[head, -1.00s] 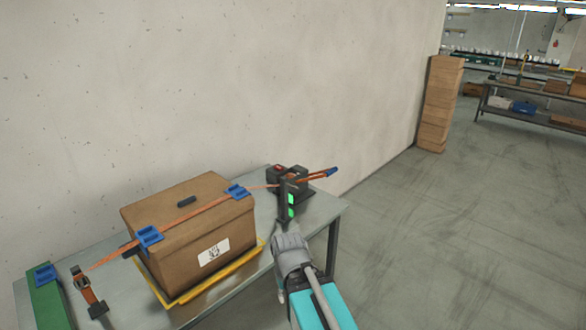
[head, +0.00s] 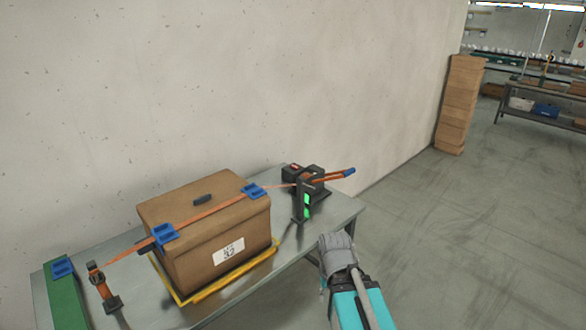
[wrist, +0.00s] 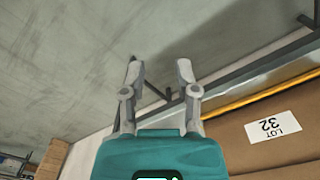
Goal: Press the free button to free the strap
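A dark strapping device (head: 318,178) stands at the table's far right end, with a small red patch on top. In front of it is a dark post (head: 299,205) with green lights. I cannot make out a button marked free. An orange strap (head: 212,208) runs over the cardboard box (head: 185,243) through blue corner pieces to the device. My gripper (wrist: 159,72) is open and empty in the wrist view, over the floor beside the table edge.
The box sits on a yellow-edged base (head: 232,284) on the grey table (head: 345,210). An orange strap stand (head: 103,288) and a green block (head: 67,298) are at the left. A concrete wall (head: 250,90) is behind. The floor (head: 480,240) at right is clear.

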